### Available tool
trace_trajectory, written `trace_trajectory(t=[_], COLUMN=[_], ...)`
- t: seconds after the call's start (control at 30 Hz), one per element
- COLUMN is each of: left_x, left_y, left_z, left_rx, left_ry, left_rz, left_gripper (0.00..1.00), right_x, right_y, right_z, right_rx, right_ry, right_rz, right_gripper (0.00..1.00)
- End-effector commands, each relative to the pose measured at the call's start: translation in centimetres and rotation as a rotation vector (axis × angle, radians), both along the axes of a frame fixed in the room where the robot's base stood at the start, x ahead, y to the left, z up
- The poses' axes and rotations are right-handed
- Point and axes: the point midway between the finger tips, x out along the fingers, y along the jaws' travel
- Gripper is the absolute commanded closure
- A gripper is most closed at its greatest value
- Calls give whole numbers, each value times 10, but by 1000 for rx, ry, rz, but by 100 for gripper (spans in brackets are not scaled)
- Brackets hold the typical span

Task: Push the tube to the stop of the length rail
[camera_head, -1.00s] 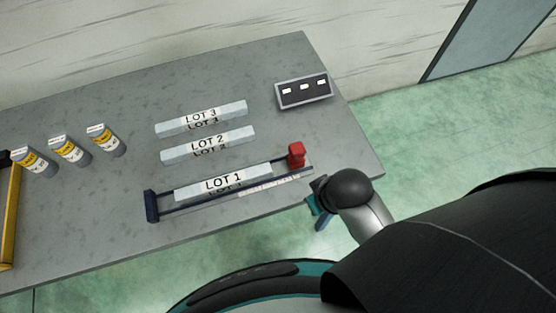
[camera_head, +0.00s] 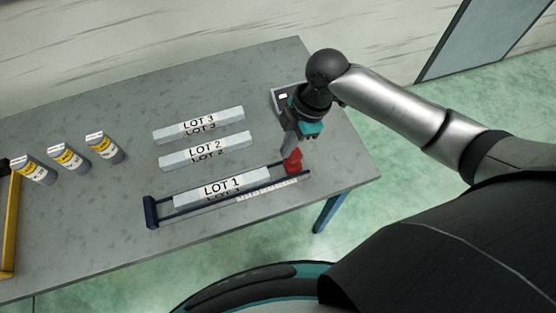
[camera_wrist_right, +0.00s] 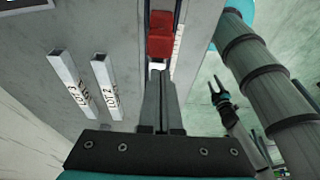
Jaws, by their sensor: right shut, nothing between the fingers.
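The LOT 1 tube (camera_head: 215,189), a pale square bar, lies along the dark blue length rail (camera_head: 262,184). The rail has a dark blue end stop (camera_head: 151,211) at its left end, with a gap between it and the tube. A red block (camera_head: 292,161) stands at the rail's right end and also shows in the right wrist view (camera_wrist_right: 161,35). My right gripper (camera_head: 289,146) is shut and empty just above and behind the red block; whether it touches is unclear. My left gripper (camera_wrist_right: 219,92) shows open in the right wrist view, away from the tube.
The LOT 2 tube (camera_head: 205,152) and LOT 3 tube (camera_head: 198,123) lie behind the rail. A panel (camera_head: 281,92) is partly hidden behind my right arm. The front table edge is clear.

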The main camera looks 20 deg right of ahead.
Motion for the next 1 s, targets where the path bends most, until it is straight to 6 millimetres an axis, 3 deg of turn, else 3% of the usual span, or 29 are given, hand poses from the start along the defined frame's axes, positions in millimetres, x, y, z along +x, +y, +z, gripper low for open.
trace_trajectory(t=[0.5,0.7,1.0], left_x=[0,0,-1], left_y=[-1,-1,-1], left_z=[-13,-14,-14], left_rx=[-1,-1,-1], left_ry=[0,1,2], left_rz=[0,0,1], left_gripper=[50,50,50], right_x=[-2,-2,-2], right_y=[24,28,28], right_z=[-80,-92,-93], right_rx=[1,1,0], right_ry=[2,1,0], right_rz=[0,1,0], right_gripper=[100,100,100])
